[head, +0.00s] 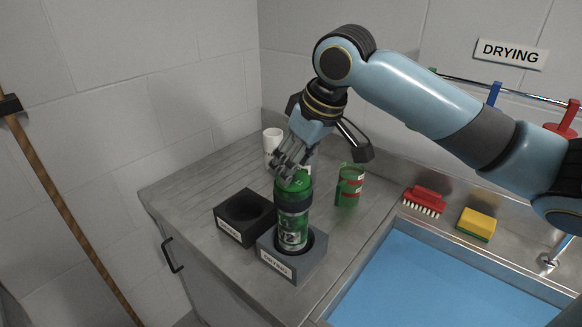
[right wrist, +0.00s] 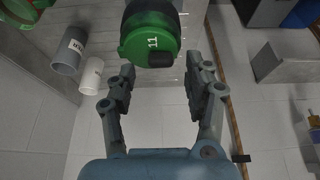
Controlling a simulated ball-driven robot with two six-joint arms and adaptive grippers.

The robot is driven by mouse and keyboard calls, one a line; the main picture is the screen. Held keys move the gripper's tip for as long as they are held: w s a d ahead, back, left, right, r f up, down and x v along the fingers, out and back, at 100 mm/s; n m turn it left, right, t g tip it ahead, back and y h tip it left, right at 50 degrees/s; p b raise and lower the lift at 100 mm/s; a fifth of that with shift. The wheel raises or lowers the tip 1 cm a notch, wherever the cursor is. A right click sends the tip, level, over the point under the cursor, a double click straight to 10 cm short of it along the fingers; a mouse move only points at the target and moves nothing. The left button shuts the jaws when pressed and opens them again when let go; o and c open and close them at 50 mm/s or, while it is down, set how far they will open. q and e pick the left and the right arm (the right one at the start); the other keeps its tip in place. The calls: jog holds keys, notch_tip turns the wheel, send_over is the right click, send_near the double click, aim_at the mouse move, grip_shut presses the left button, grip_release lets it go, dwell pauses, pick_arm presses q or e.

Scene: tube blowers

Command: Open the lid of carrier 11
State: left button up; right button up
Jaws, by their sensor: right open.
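A green carrier with dark bands (head: 293,222) stands upright in the block labelled DRYING (head: 292,262). The number on its body is hard to read. My right gripper (head: 284,172) is at its top in the head view, covering part of its green lid. In the right wrist view, a green lid marked 11 (right wrist: 138,42) with a dark latch (right wrist: 160,59) lies ahead of the fingertips. The right gripper (right wrist: 160,78) is open and empty there, one finger on each side below the lid. The lid looks closed. My left gripper is not in view.
An empty dark block (head: 229,232) is left of the carrier. A green container with red bands (head: 350,186) and a white cylinder (head: 271,142) stand behind. A red brush (head: 424,200), a yellow sponge (head: 476,224) and a blue basin (head: 440,285) are to the right.

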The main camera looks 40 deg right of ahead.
jog(key=shift+x, duration=0.8)
jog(key=shift+w+f, duration=0.1)
jog(key=shift+f, duration=0.1)
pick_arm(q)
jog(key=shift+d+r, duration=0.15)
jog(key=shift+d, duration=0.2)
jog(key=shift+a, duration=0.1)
pick_arm(e)
jog(key=shift+c, duration=0.3)
jog(key=shift+c, duration=1)
grip_shut()
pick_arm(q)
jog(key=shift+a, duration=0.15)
